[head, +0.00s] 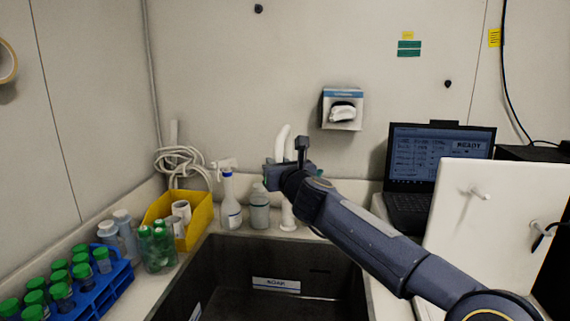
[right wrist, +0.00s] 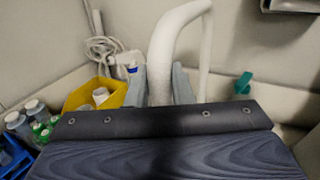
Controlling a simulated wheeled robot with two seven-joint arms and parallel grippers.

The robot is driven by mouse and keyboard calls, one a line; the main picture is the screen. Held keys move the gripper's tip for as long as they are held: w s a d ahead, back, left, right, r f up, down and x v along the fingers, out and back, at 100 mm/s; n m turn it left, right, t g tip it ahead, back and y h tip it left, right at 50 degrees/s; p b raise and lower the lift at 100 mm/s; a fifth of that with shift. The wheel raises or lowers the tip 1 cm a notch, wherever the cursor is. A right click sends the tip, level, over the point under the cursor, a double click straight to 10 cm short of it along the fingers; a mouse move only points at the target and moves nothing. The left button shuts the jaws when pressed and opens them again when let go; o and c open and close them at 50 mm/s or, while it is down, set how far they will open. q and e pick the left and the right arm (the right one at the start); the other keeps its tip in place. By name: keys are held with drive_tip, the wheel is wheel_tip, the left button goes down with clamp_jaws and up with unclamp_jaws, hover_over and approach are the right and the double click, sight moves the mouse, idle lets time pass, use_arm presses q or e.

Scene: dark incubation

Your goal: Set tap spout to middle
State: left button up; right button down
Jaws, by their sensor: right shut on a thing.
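The white tap spout (head: 282,141) rises behind the sink and curves at its top; its white base (head: 288,216) stands at the sink's back edge. My right gripper (head: 277,173) reaches in from the right and hides the middle of the tap. In the right wrist view the gripper (right wrist: 160,88) has its two grey fingers on either side of the spout (right wrist: 165,55), shut on it. The spout's curved end leans to the right in that view. The dark sink (head: 338,262) is below my arm. My left gripper is not in view.
A spray bottle (head: 230,203) and a capped bottle (head: 259,207) stand close left of the tap. A yellow bin (head: 197,222), a jar of green-capped tubes (head: 157,250) and a blue tube rack (head: 106,284) are further left. A laptop (head: 440,160) and a white panel (head: 490,230) are right.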

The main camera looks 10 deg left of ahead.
drive_tip(key=shift+s+a, duration=0.1)
drive_tip(key=shift+a, duration=0.1)
drive_tip(key=c, duration=1.3)
unclamp_jaws()
drive_tip(key=shift+c, duration=0.2)
drive_tip(key=shift+d, duration=0.1)
